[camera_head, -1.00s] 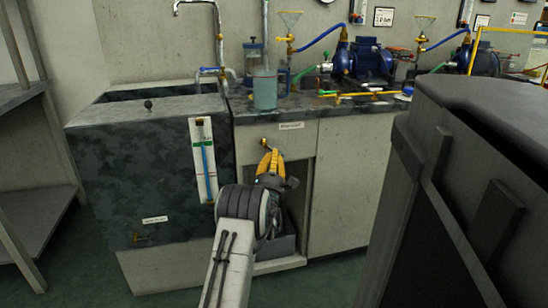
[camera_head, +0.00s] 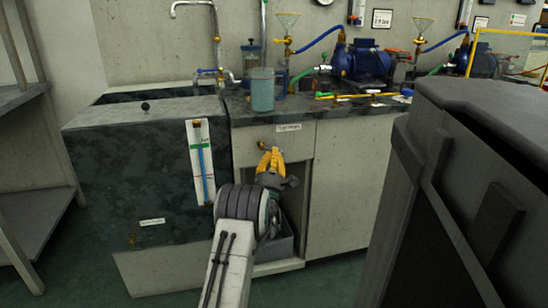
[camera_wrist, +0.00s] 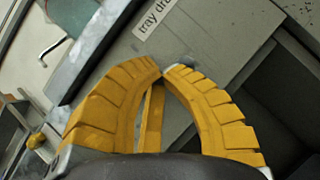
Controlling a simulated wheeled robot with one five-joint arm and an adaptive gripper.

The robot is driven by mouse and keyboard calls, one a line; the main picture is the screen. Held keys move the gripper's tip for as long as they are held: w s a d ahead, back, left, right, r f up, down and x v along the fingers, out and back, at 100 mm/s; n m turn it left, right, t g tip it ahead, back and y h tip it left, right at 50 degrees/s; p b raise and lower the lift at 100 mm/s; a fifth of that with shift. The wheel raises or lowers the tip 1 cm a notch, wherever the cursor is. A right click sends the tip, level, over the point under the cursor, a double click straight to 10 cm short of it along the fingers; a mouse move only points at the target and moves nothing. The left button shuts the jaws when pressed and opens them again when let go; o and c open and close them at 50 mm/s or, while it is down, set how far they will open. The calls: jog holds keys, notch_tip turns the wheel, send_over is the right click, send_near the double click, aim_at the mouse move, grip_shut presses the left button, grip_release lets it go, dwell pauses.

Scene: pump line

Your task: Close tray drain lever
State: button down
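The tray drain lever (camera_head: 263,146) is a small brass-coloured fitting on the cabinet front, just under a white label (camera_head: 289,127). My gripper (camera_head: 272,153) has yellow ribbed fingers and sits right at the lever, hiding part of it. In the wrist view my gripper (camera_wrist: 163,73) has its curved fingertips drawn together, with almost no gap. A straight yellow bar shows between the fingers; I cannot tell whether it is the lever or part of the gripper. The "tray dra…" label (camera_wrist: 155,18) lies just beyond the fingertips.
A dark sink unit (camera_head: 100,175) with a blue-tube gauge (camera_head: 201,165) stands to the left. Below my gripper is an open cabinet bay with a grey bin (camera_head: 283,244). A teal cup (camera_head: 262,92) and blue pump (camera_head: 365,62) stand on the counter. A large dark box (camera_head: 470,190) fills the right.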

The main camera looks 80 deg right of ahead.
jog(key=shift+s+d+r, duration=0.1)
jog(key=shift+s+r, duration=0.05)
jog(key=shift+r, duration=0.35)
dwell(0.7)
